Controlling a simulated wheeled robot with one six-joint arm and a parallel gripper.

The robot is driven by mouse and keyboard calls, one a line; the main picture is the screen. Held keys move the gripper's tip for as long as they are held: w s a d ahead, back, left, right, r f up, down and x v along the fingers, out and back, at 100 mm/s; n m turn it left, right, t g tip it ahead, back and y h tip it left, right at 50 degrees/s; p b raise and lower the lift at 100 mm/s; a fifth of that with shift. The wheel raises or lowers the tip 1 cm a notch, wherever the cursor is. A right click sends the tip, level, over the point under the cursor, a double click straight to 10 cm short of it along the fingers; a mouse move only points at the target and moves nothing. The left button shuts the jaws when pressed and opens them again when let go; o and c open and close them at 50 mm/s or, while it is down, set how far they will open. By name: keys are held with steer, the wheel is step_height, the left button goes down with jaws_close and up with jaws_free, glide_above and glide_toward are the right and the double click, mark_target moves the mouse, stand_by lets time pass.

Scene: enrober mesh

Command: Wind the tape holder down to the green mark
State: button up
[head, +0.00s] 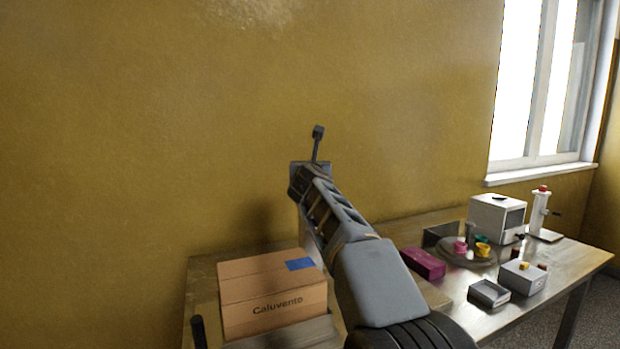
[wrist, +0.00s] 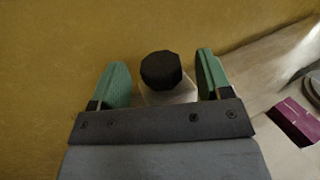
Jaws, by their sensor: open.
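A black, many-sided knob (wrist: 161,70) sits between my gripper's (wrist: 161,64) two green fingers in the wrist view. The fingers are open, with a gap on both sides of the knob. In the head view a dark upright stem with a small knob (head: 318,131) rises just beyond the end of my arm, against the wall. I cannot tell for sure that it is the same knob. A pale part (wrist: 170,96) shows below the knob in the wrist view. No tape holder or green mark can be made out; my arm covers that area.
A cardboard box (head: 272,294) with a blue patch lies on the bench (head: 445,225), left of my arm. The yellow wall is close behind.

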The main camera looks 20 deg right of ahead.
steer(key=b+v, duration=0.1)
steer(key=v, duration=1)
steer(key=shift+s+a, duration=0.15)
steer(key=shift+s, duration=0.15)
steer(key=s+a+f+n+g+y+p, duration=0.15)
steer(key=a+n+y+p, duration=0.4)
steer(key=n, duration=0.75)
steer(key=s+a+f+n+g+y+p, duration=0.1)
steer(key=s+a+f+n+y+p, duration=0.3)
steer(key=n, duration=0.9)
steer(key=s+d+f+n+g+h+p, duration=0.1)
steer(key=s+f+n+g+h+p, duration=0.1)
steer(key=s+f+n+g+p, duration=0.7)
steer(key=s+f+n+g, duration=0.1)
steer(key=s+f+n, duration=0.3)
steer(key=s, duration=0.3)
steer(key=shift+n, duration=0.9)
